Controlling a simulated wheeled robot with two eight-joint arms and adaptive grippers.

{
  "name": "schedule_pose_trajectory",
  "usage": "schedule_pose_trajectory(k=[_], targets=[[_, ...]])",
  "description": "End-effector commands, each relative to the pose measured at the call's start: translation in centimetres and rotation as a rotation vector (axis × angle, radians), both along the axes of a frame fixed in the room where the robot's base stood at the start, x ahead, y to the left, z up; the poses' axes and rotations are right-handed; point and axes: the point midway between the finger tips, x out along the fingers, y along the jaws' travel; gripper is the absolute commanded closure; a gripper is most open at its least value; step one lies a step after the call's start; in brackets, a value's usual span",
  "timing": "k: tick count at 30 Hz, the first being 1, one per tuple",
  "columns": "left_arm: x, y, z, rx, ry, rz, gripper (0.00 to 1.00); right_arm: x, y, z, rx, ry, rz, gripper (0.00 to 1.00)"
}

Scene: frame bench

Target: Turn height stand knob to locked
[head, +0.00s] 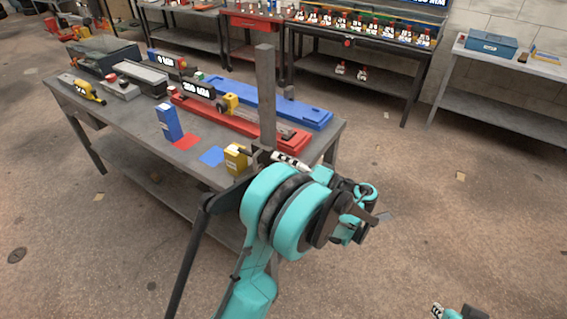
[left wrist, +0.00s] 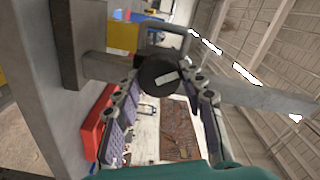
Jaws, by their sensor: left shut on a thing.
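The height stand is a tall grey post (head: 266,90) at the near right corner of the bench. In the left wrist view its grey column (left wrist: 40,80) fills the left side, with a bracket reaching toward the knob. The knob (left wrist: 162,77) is a dark round disc with a short white mark, lying slightly tilted across its face. My left gripper (left wrist: 160,82) is shut on the knob, one finger on each side. In the head view my left wrist hides the knob. A small part of my right gripper (head: 438,311) shows at the bottom edge; its opening is not visible.
On the bench (head: 110,125) are a red rail (head: 245,122), a blue rail (head: 285,108), a blue box (head: 168,120), a yellow box (head: 235,158) and a yellow tape tool (head: 88,90). The floor right of the bench is mostly clear.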

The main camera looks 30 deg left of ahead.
Motion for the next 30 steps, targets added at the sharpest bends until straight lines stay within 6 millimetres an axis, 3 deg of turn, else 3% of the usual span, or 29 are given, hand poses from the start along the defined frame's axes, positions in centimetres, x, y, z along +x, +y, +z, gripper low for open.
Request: schedule_pose_trajectory(k=[15, 30], targets=[[0.03, -0.01, -0.15, 0.034, 0.444, 0.000, 0.89, 0.00, 0.00, -0.02, 0.000, 0.000, 0.000, 0.82], [0.02, -0.01, -0.20, 0.047, 0.627, -0.001, 0.89, 0.00, 0.00, -0.04, 0.000, 0.000, 0.000, 0.82]])
